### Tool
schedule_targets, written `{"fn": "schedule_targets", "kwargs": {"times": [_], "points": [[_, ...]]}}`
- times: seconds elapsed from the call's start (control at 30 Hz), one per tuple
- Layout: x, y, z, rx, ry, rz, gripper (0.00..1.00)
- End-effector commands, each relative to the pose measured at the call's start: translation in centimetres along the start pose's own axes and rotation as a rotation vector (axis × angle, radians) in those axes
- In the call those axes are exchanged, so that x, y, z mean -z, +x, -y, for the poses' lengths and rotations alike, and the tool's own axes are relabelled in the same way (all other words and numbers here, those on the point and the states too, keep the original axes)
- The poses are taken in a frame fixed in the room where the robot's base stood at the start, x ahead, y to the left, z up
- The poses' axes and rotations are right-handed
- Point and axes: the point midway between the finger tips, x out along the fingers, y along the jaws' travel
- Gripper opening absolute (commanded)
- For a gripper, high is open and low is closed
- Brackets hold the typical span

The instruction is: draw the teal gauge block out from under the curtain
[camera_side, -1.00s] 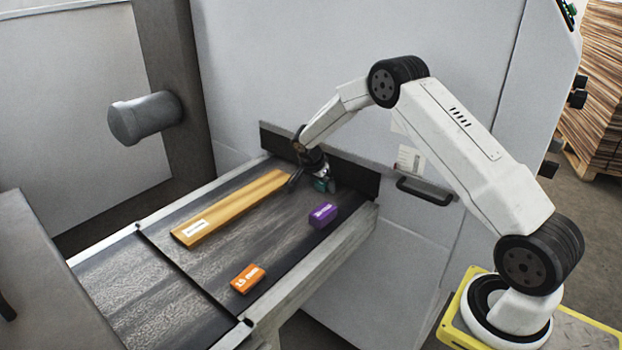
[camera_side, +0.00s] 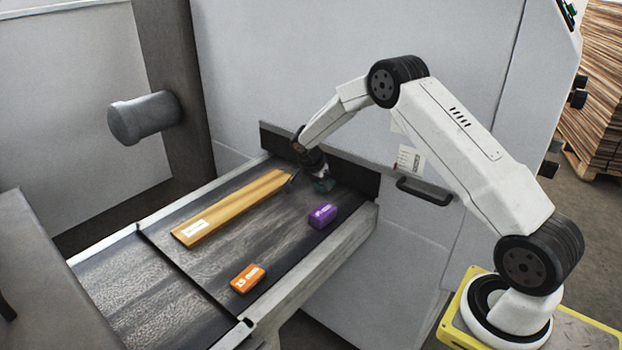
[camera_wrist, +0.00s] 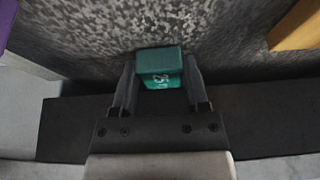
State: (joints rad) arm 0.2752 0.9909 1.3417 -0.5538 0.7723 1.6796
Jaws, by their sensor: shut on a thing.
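The teal gauge block (camera_wrist: 160,68) sits between the two fingers of my gripper (camera_wrist: 158,85) in the wrist view, with white markings on its face. My gripper is shut on it. In the side view the teal block (camera_side: 323,185) shows as a small patch at my gripper (camera_side: 310,182), low over the conveyor belt and just in front of the dark curtain (camera_side: 350,174). The curtain hangs across the opening in the grey machine wall. Whether the block touches the belt I cannot tell.
A purple block (camera_side: 322,216) lies near the belt's right edge, close to my gripper. A long wooden board (camera_side: 235,207) lies to the left. An orange block (camera_side: 248,278) is nearer the camera. The middle of the belt (camera_side: 255,236) is clear.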

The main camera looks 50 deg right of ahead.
Motion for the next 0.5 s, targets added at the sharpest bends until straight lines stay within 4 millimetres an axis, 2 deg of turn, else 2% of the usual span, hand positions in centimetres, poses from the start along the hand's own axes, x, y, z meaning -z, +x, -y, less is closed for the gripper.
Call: {"fn": "schedule_targets", "kwargs": {"times": [0.5], "points": [[-1.3,-0.6,0.0,0.001,-0.001,0.0,0.0]]}}
